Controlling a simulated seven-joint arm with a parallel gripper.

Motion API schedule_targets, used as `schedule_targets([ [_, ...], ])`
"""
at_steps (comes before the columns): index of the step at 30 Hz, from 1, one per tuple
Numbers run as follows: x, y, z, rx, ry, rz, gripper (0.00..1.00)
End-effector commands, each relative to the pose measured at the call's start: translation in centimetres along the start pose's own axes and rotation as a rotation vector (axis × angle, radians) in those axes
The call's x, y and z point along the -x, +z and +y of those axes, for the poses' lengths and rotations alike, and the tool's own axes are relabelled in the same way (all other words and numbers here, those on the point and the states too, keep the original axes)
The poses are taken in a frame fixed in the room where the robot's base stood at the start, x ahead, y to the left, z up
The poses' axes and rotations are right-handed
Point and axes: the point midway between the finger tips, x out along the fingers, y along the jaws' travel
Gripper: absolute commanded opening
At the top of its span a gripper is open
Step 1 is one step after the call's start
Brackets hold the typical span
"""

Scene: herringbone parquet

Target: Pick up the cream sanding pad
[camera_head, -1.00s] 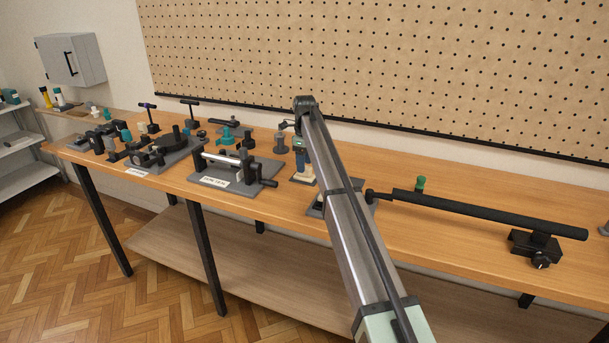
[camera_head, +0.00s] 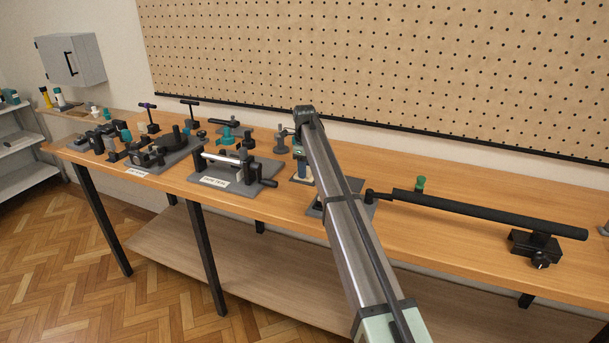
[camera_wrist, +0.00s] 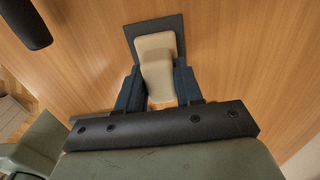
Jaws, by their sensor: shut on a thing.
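The cream sanding pad (camera_wrist: 153,46) shows in the wrist view as a pale block with rounded edges. Its far part lies over a dark grey plate (camera_wrist: 179,28) on the wooden bench. My gripper (camera_wrist: 159,78) is shut on the pad, with one dark blue finger against each side of its nearer part. In the head view my gripper (camera_head: 299,152) is small, beside the end of my arm, and the pad (camera_head: 302,171) is a small pale patch under it. I cannot tell whether the pad touches the plate.
A long black bar (camera_head: 480,212) on a clamp stand lies to the right on the bench. Fixtures on grey plates, such as one with a white label (camera_head: 215,182), stand to the left. The pegboard (camera_head: 400,70) rises behind.

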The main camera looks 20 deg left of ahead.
Motion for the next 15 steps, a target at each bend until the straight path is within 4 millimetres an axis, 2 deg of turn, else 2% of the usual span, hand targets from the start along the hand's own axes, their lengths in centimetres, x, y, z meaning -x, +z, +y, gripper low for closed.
schedule_targets([
  [3,-0.1,0.0,0.0,0.000,0.000,0.000,0.06],
  [10,0.0,0.0,0.0,0.000,0.000,0.000,0.06],
  [15,1.0,0.0,0.0,0.000,0.000,0.000,0.06],
])
